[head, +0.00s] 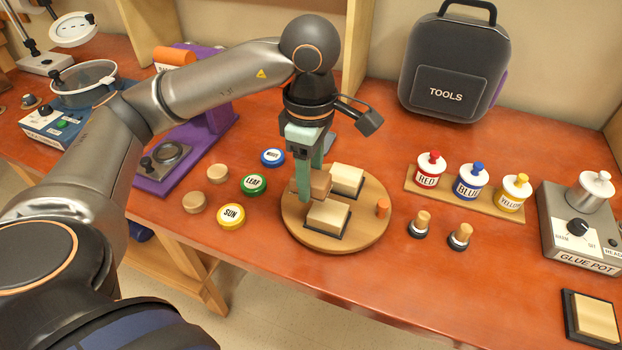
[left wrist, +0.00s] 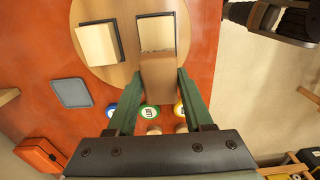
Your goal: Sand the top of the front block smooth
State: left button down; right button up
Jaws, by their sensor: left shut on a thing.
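The front block (head: 327,216) is a pale wooden block in a dark-edged holder on a round wooden board (head: 365,236). A similar back block (head: 348,178) sits behind it. My left gripper (head: 311,182) is shut on a brown sanding block (head: 320,181), held over the left part of the board. In the left wrist view the sanding block (left wrist: 158,80) lies between the green fingers, and its far end covers part of the front block (left wrist: 156,32). The back block (left wrist: 97,44) shows beside it. I cannot tell whether sanding block and front block touch. My right gripper is not in view.
Two small knobs (head: 419,223) (head: 460,236), paint pots (head: 470,181) and a glue pot (head: 582,225) stand to the right.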

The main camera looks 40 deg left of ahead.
pick_arm(q)
jog(key=shift+r+p, duration=1.05)
jog(key=shift+r, duration=0.95)
jog(key=shift+f, duration=0.15)
